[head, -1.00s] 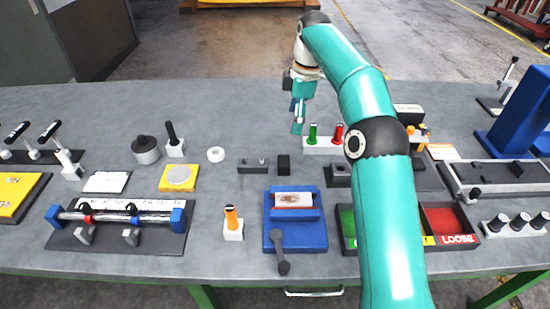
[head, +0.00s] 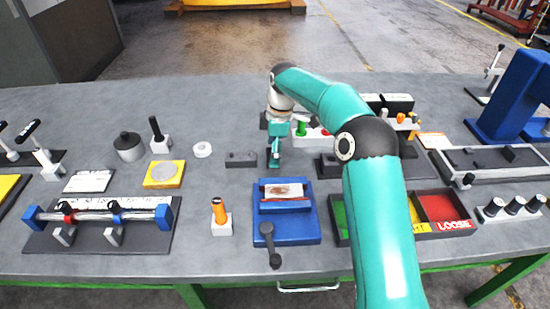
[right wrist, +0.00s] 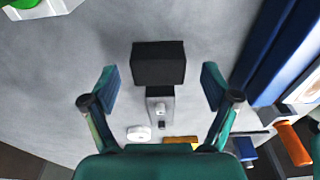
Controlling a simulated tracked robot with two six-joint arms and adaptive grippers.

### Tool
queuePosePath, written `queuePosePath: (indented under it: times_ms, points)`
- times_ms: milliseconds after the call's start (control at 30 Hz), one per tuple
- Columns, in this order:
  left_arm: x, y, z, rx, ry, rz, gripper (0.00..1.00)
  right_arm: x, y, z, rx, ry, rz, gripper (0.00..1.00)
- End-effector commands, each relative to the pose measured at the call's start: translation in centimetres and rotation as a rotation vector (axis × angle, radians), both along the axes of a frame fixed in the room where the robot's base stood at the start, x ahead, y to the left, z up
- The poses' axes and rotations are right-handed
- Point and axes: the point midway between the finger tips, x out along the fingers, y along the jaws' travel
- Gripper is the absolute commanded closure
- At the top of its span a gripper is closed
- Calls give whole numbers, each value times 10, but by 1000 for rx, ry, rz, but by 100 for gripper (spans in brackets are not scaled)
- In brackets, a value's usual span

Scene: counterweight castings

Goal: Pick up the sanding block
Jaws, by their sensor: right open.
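The small black block, which I take to be the sanding block (right wrist: 158,63), lies on the grey bench in the right wrist view. My right gripper (right wrist: 160,85) is open, with one fingertip on each side of the block and a visible gap to both. I cannot tell how far the fingertips are above the bench. In the head view my right gripper (head: 274,155) points down over the block's spot and mostly hides it.
A grey bar with small pegs (head: 240,159) sits just left of the gripper. A blue fixture (head: 285,232) with a dark handle is in front. A white ring (head: 202,149) lies farther left on open bench.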

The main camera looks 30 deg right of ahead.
Motion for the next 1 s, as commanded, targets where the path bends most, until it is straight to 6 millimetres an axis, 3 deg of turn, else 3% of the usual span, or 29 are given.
queuePosePath:
  times_ms: [133,400,800,1000]
  points:
    - [0,0,0,0,0,0,60,0,1,-16,0,0,-1,14]
    - [0,0,0,0,0,0,60,1,1,-18,0,-1,-2,15]
    - [0,0,0,0,0,0,60,0,0,-18,0,0,-3,81]
    - [0,0,0,0,0,0,60,0,0,-18,0,0,-3,82]
